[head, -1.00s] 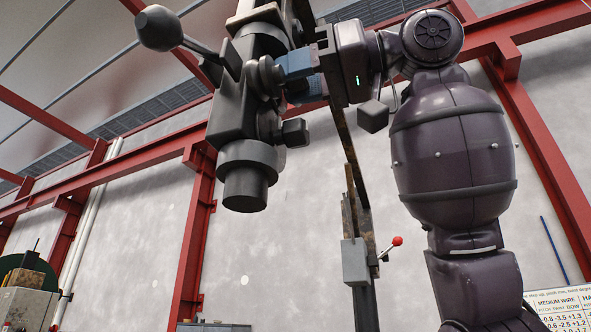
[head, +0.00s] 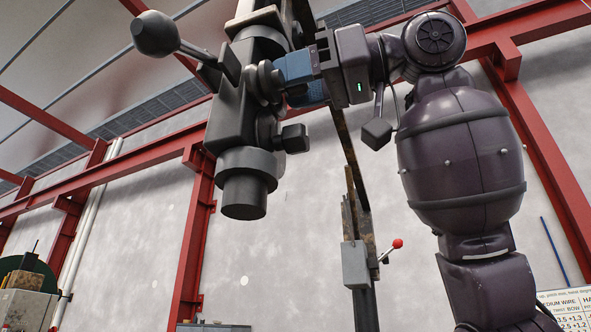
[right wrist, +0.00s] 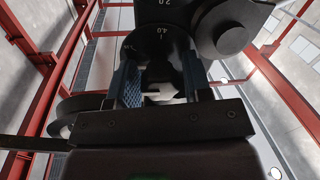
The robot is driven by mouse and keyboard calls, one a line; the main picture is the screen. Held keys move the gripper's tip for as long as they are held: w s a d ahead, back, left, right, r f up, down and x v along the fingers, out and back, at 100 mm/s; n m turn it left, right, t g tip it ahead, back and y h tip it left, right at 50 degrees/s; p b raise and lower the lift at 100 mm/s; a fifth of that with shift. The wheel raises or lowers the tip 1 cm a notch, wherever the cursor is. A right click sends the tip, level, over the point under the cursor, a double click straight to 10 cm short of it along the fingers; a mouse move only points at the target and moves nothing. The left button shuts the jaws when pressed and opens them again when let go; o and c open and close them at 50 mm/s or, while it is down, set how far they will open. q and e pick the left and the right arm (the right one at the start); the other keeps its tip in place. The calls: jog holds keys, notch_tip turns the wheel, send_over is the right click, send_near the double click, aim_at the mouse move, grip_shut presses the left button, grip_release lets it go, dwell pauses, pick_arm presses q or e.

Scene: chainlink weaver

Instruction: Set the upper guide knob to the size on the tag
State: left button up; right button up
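The dark machine head (head: 232,115) hangs in the upper middle of the head view. My right gripper (head: 288,82), with blue fingers, is at its right side by the round knob discs (head: 264,82). In the right wrist view the fingers (right wrist: 162,88) stand on both sides of a dark knob with a pale mark (right wrist: 160,94) and appear closed on it. A dark dial (right wrist: 158,48) behind the knob shows "4.0" near its top and a partly legible mark to the left. A "20" stands above on another dark part. The tag is not identifiable. My left gripper is out of view.
A ball-ended lever (head: 156,33) sticks out left of the head. A grey box (head: 355,264) with a red-knobbed lever (head: 397,244) is below right. A wire chart (head: 566,308) is cut off at lower right. Open space lies left of the head.

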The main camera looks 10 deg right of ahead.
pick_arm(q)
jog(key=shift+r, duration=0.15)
pick_arm(e)
jog(key=shift+o, duration=0.9)
jog(key=shift+s+d, duration=0.2)
jog(key=shift+d, duration=0.25)
pick_arm(q)
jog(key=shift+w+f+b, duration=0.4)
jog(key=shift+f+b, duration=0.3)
jog(key=shift+b, duration=0.45)
pick_arm(e)
jog(key=v, duration=0.9)
jog(key=shift+s+d, duration=0.2)
jog(key=shift+d, duration=0.15)
